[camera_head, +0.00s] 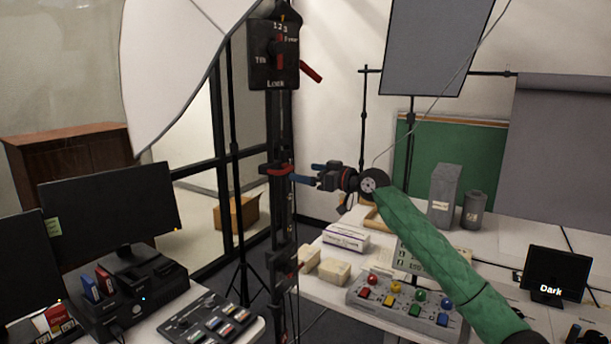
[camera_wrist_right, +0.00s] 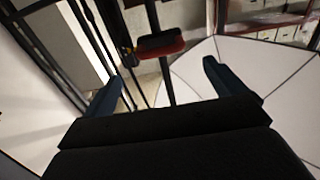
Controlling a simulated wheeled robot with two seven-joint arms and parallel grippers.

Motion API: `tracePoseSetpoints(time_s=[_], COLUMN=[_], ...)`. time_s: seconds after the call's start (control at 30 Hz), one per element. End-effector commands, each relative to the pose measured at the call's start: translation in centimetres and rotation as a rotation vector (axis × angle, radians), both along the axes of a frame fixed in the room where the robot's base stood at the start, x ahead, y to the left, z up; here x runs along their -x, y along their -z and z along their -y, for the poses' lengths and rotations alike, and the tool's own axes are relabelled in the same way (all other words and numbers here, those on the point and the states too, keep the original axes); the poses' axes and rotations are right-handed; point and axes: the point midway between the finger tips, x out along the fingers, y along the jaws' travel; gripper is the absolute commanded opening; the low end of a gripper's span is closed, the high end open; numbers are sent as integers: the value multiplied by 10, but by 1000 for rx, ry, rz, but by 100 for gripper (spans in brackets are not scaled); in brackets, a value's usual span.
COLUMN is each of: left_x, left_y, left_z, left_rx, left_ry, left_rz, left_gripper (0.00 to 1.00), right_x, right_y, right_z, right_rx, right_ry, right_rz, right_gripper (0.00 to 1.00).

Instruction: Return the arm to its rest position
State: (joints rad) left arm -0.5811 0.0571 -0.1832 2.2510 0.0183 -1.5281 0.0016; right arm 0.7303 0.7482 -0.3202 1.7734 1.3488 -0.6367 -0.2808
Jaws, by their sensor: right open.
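My right arm, in a green sleeve, comes in from the lower right of the head view. Its right gripper (camera_head: 303,173) is raised above the far-left end of the right table, near the black vertical stand post with its red lever. In the right wrist view the two blue fingers of the right gripper (camera_wrist_right: 160,84) are spread apart with nothing between them. The post and a red-edged clamp (camera_wrist_right: 161,47) show beyond the fingers. My left gripper is not in view.
A black stand (camera_head: 283,220) rises close to the gripper. The right table holds a button panel (camera_head: 399,321), a white box (camera_head: 346,238), grey containers (camera_head: 443,196) and a small screen (camera_head: 558,275). Monitors (camera_head: 112,212) and a control panel (camera_head: 209,322) are at left. A white softbox (camera_head: 175,70) hangs upper left.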

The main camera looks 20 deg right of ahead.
Motion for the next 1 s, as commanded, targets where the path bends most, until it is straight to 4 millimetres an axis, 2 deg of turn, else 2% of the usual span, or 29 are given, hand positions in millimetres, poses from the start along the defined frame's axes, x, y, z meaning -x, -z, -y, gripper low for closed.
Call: tracePoseSetpoints(time_s=[0.5, 0.67, 0.8, 1.0], left_x=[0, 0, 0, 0], left_y=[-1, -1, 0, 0], left_z=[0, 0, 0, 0], left_rx=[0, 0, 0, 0], left_ry=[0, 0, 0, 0], left_rz=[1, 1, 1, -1], left_gripper=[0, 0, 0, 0], right_x=[0, 1, 3, 14], right_y=[1, 17, 36, 47], right_z=[0, -1, 4, 12], right_rx=[-10, 25, 145, 323], right_ry=[-1, -4, 41, 142], right_rz=[-12, -89, -157, -205], right_gripper=[95, 95, 95, 95])
